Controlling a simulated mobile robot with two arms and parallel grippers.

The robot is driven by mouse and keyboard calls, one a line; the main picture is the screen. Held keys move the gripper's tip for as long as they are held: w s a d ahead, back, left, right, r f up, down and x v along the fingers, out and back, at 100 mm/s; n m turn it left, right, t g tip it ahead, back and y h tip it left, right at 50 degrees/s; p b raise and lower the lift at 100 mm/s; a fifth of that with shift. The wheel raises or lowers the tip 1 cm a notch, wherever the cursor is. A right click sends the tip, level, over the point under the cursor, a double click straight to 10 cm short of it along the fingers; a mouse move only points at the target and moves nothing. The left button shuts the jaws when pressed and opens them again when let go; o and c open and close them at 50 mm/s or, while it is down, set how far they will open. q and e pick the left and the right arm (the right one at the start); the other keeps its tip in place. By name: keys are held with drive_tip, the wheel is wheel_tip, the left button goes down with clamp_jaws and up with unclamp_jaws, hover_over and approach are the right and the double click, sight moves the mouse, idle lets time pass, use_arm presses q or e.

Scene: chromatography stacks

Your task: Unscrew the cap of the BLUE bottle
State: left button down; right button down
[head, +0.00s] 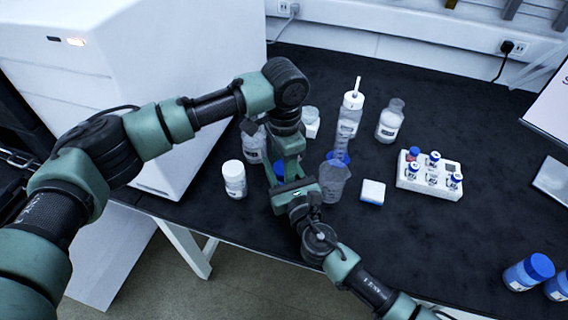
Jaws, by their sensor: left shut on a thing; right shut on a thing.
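A blue thing (279,168), which I take to be the blue bottle or its cap, shows as a small patch between my two grippers. The rest of it is hidden behind them. My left gripper (288,160) comes down from above and is shut on it near the top. My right gripper (292,190) reaches in from the front and is shut on it lower down. Both fingertip pairs are largely hidden, so I cannot see the exact contact or whether the cap has turned.
A white bottle (234,180) stands left of my grippers. A clear beaker (333,180) and a small white box (372,192) stand close on the right. Behind are a wash bottle (350,115) and a clear bottle (389,122). A vial rack (412,183) and blue-capped bottles (528,272) are farther right.

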drive_tip(key=shift+f, duration=0.1)
idle(0.7)
use_arm(q)
drive_tip(key=c, duration=0.7)
unclamp_jaws()
wheel_tip(320, 180, up, 4)
drive_tip(key=shift+r, duration=0.15)
wheel_tip(320, 180, up, 3)
drive_tip(key=shift+f, duration=0.2)
drive_tip(key=shift+c, duration=0.5)
drive_tip(key=shift+r+n, duration=0.3)
drive_tip(key=shift+r, duration=0.1)
drive_tip(key=shift+f, duration=3.85)
